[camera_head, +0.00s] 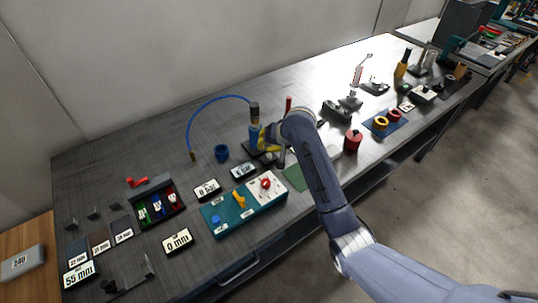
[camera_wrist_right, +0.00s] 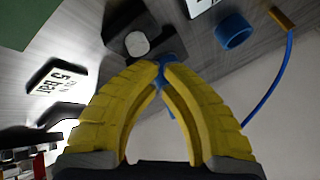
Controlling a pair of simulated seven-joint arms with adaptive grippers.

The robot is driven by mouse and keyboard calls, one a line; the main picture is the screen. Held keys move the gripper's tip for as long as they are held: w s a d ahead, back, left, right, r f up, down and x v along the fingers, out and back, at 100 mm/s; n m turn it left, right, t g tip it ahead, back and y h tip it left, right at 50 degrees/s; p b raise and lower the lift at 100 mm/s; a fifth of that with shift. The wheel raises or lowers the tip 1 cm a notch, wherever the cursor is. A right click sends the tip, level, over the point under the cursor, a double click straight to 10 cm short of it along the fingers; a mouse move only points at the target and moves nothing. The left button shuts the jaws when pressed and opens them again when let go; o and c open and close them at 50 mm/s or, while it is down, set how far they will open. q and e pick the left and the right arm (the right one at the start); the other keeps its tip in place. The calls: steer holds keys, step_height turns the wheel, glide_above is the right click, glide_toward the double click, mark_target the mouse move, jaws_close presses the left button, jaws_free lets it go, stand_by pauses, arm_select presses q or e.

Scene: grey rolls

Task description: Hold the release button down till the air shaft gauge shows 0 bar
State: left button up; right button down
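My right gripper (camera_head: 266,143) is beside an upright blue cylinder with a black top (camera_head: 254,131). In the right wrist view its yellow fingers (camera_wrist_right: 166,68) arch together until the tips nearly meet. A small blue part (camera_wrist_right: 168,58) shows at the tips; I cannot tell whether it is gripped or only behind them. A black block with a pale round face (camera_wrist_right: 137,43) is just past the tips. I cannot make out which part is the release button. My left gripper is not in view.
A blue hose (camera_head: 219,98) loops from the cylinder to a brass end on the table. A blue cup (camera_head: 222,153), a 0 bar plate (camera_head: 207,190) and a teal panel (camera_head: 222,217) with coloured controls stand nearby. A red canister (camera_head: 352,141) stands right of my arm.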

steer(key=shift+f, duration=1)
stand_by(1.8)
steer(key=shift+r, duration=0.15)
stand_by(2.5)
steer(key=shift+r, duration=0.85)
steer(key=shift+r, duration=2.5)
steer(key=shift+d, duration=0.1)
